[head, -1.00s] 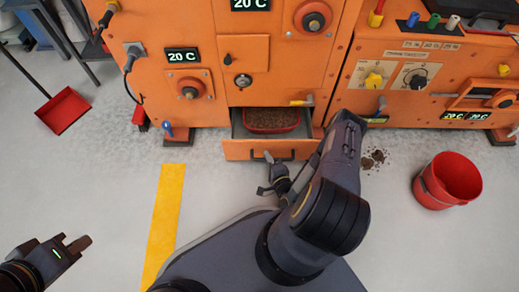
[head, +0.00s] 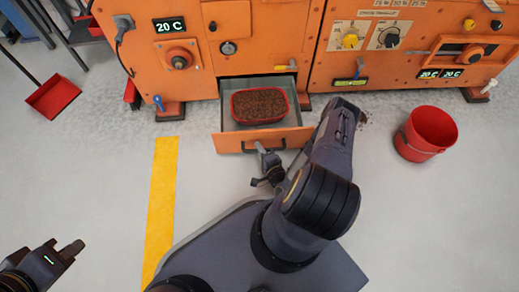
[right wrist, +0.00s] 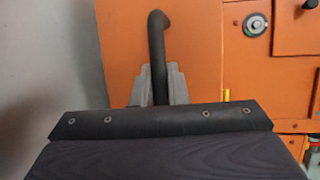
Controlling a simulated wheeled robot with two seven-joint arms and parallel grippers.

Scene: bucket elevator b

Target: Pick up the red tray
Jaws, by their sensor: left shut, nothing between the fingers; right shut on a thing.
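The red tray (head: 259,105) is a rounded rectangular dish filled with brown granules. It sits inside the pulled-out drawer (head: 302,134) low in the orange machine, its rim and top in plain view. My right gripper (head: 262,160) is at the front of the drawer, shut on its dark handle, which also shows between the fingers in the right wrist view (right wrist: 157,50). The tray is not visible in the right wrist view. My left gripper (head: 70,250) is shut and empty over the floor at the lower left, far from the tray.
The orange machine (head: 270,50) fills the back. A red bucket (head: 428,135) stands on the floor at the right. A red dustpan (head: 53,97) lies at the left. A yellow stripe (head: 162,200) crosses clear floor left of my base.

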